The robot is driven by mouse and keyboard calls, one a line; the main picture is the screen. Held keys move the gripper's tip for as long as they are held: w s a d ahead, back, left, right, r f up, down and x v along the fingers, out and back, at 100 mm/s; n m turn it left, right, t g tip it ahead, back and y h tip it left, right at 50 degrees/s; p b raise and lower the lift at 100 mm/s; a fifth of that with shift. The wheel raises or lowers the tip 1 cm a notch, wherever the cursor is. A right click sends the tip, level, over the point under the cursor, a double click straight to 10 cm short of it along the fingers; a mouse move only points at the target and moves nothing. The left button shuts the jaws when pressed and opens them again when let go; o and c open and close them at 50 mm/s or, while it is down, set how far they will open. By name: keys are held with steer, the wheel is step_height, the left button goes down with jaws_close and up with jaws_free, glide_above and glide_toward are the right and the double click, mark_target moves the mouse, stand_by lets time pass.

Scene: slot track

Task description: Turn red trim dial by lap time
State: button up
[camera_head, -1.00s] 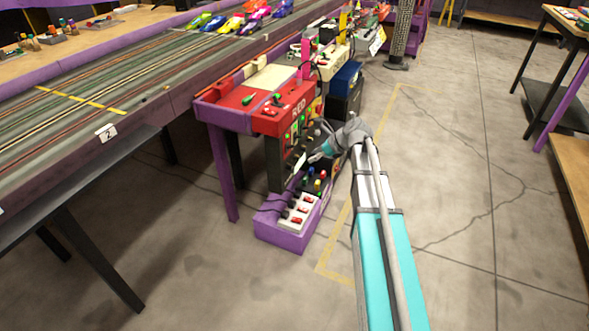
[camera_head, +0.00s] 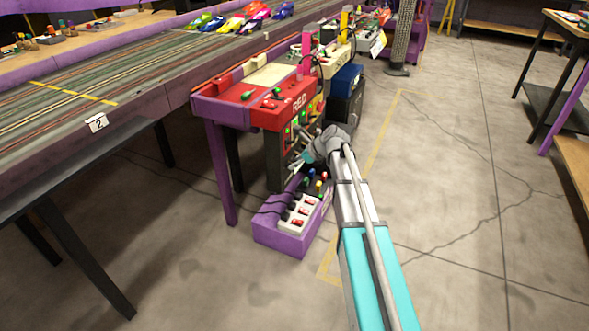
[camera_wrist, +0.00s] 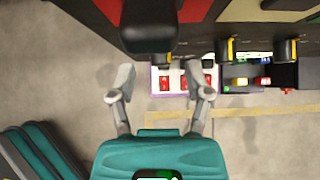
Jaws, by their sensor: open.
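The red control station (camera_head: 283,110), marked RED, stands beside the track, with green lights and dark knobs on its front panel. My gripper (camera_head: 298,164) is open and empty in front of the lower part of this panel. In the wrist view my gripper's two fingers (camera_wrist: 162,85) are spread apart. A large dark knob (camera_wrist: 150,27) fills the top centre of the wrist view, beyond the fingertips and not between them. I cannot tell from its markings whether it is the trim dial.
A purple box (camera_head: 283,237) with a white power strip (camera_head: 297,214) sits on the floor below my gripper. A dark speaker-like box (camera_head: 346,98) stands behind my arm. Open floor (camera_head: 450,190) lies to the right. Toy cars (camera_head: 236,20) stand on the track.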

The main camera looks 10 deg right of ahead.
steer(key=shift+b+x, duration=0.35)
steer(key=shift+x, duration=0.5)
jaws_close()
